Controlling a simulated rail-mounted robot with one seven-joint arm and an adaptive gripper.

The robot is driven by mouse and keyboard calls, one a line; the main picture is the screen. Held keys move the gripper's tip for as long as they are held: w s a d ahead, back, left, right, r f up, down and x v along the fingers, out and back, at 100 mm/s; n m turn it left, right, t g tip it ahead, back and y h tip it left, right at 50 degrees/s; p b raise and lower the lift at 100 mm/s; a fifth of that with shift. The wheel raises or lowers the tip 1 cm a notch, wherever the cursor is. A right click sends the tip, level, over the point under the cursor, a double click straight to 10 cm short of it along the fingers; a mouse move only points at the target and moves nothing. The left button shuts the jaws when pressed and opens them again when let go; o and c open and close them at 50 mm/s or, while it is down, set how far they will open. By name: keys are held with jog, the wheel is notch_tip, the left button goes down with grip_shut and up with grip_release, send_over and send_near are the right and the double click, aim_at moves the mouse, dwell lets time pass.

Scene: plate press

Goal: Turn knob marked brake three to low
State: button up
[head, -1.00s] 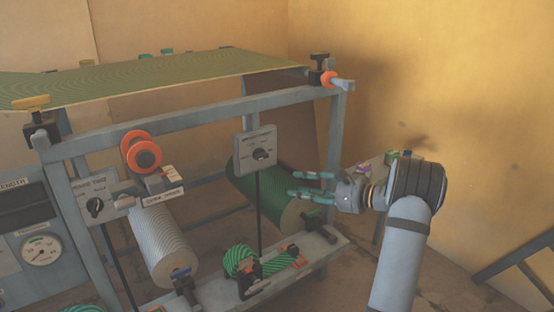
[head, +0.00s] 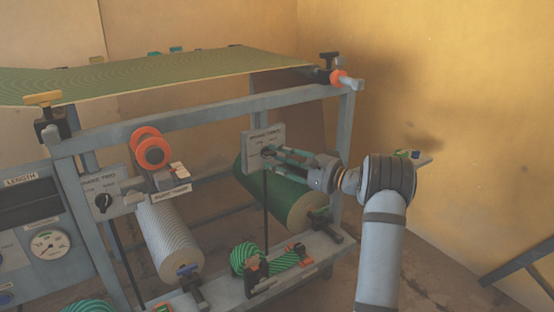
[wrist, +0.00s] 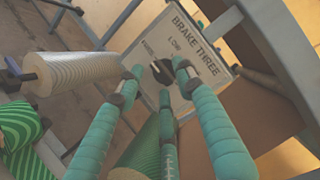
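The brake three panel (head: 279,134) is a light grey plate on the machine frame. It reads BRAKE THREE and LOW in the wrist view (wrist: 205,70). Its dark knob (wrist: 162,72) sits in the middle of the plate, with a pale pointer mark. My gripper (head: 275,157) reaches it from the right in the head view and partly hides the knob. In the wrist view my gripper's teal fingers (wrist: 160,78) are spread around the knob, with gaps visible. I cannot tell whether any fingertip touches it.
A green roll (head: 262,190) lies below the panel. A grey roll (head: 168,240) and another knob panel (head: 103,192) are to the left. A green striped spool (head: 245,260) sits on the lower shelf. A frame rail (head: 215,112) runs above my gripper.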

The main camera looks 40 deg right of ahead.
jog(key=shift+w+a, duration=0.1)
jog(key=shift+w, duration=0.15)
jog(key=shift+c, duration=0.5)
jog(key=c, duration=0.8)
grip_shut()
